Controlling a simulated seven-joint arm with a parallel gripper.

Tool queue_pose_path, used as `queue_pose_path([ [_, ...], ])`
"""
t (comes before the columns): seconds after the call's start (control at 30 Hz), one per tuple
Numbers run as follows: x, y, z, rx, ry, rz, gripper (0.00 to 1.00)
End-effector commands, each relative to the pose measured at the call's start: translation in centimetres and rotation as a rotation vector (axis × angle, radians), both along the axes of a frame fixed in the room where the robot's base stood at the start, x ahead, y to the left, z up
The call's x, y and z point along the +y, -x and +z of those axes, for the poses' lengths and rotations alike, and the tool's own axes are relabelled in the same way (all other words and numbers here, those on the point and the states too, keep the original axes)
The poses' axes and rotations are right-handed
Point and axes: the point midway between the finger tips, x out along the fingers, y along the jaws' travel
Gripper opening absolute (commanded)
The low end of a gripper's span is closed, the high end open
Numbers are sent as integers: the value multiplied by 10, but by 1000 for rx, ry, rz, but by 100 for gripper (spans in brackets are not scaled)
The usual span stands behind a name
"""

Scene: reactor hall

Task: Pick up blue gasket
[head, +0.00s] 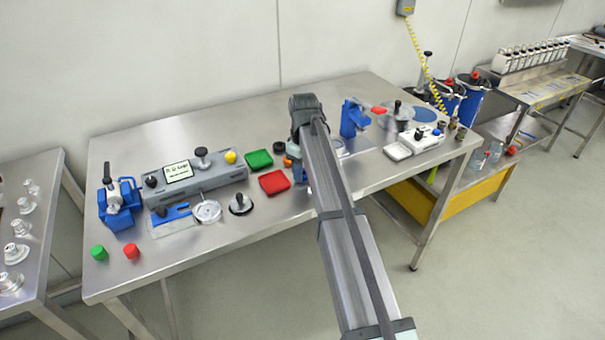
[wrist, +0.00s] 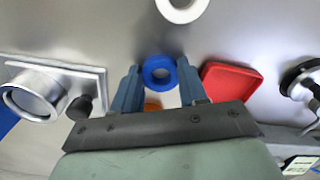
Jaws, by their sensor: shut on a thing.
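The blue gasket (wrist: 159,60) is a small ring. In the wrist view it sits between the two fingertips of my gripper (wrist: 160,76), which is shut on it, one finger on each side. Bare metal table shows beyond it; I cannot tell how far it is above the surface. In the head view my own arm hides the gasket and most of the gripper over the middle of the table.
A red tray (wrist: 229,82) lies right of the gripper, with a green tray (head: 259,159) behind it. An orange thing (wrist: 153,107) shows just below the gasket. A white ring (wrist: 181,10) lies beyond. A metal fixture (wrist: 45,92) stands left.

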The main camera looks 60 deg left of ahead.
Motion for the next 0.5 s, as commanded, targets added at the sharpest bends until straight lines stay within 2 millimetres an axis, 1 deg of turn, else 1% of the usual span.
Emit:
queue_pose_path([
  [0.13,0,0,5,0,0,0,14],
  [0.23,1,0,15,-1,-1,0,14],
  [0.5,1,0,62,0,-2,0,13],
])
